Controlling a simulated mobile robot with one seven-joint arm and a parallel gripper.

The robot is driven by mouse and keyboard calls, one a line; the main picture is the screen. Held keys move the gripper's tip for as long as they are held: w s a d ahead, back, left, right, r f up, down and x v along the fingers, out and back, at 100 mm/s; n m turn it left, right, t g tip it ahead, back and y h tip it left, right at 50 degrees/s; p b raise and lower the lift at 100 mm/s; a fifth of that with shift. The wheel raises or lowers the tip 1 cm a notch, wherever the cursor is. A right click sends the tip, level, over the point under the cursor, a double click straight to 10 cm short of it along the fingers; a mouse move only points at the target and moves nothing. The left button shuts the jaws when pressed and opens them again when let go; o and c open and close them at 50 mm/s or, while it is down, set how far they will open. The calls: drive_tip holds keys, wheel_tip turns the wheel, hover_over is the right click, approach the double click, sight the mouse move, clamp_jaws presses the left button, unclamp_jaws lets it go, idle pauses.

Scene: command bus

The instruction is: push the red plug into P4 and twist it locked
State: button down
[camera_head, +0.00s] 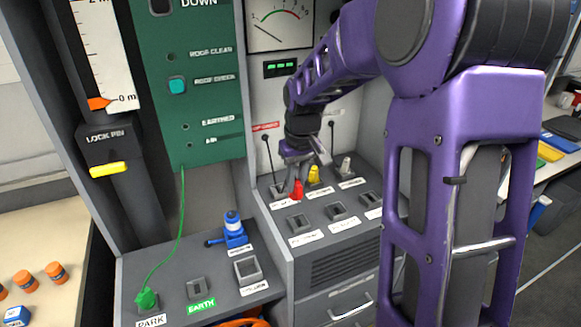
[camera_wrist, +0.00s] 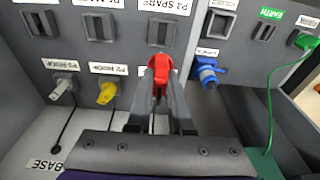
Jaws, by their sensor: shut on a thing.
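The red plug (camera_head: 297,189) is between the fingers of my gripper (camera_head: 293,168), which is shut on it at the back row of the sloped socket panel. In the wrist view the red plug (camera_wrist: 160,70) stands between the fingertips of my gripper (camera_wrist: 159,78). I cannot tell whether it touches the panel. My fingers hide the panel under the plug.
A yellow plug (camera_head: 314,175) and a grey plug (camera_head: 346,166) stand beside the red one. Two more empty sockets (camera_head: 337,211) (camera_head: 373,200) fill the front row. A blue plug (camera_head: 233,230) and a green plug with cable (camera_head: 147,299) sit on the lower left panel.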

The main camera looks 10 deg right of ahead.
drive_tip(key=shift+s+d+f, duration=0.1)
drive_tip(key=shift+s, duration=0.4)
drive_tip(key=shift+s+d+f, duration=0.1)
drive_tip(key=shift+s, duration=0.4)
drive_tip(key=shift+f, duration=0.1)
drive_tip(key=shift+f, duration=0.15)
drive_tip(key=shift+f+b, duration=2.1)
drive_tip(key=shift+f, duration=0.3)
drive_tip(key=shift+f+b, duration=0.45)
drive_tip(key=shift+f, duration=0.4)
drive_tip(key=shift+f+m+b, duration=0.15)
drive_tip(key=shift+m+b, duration=0.2)
drive_tip(key=shift+m, duration=0.45)
drive_tip(key=shift+m+h, duration=0.3)
drive_tip(key=shift+m, duration=1)
drive_tip(key=shift+b, duration=0.3)
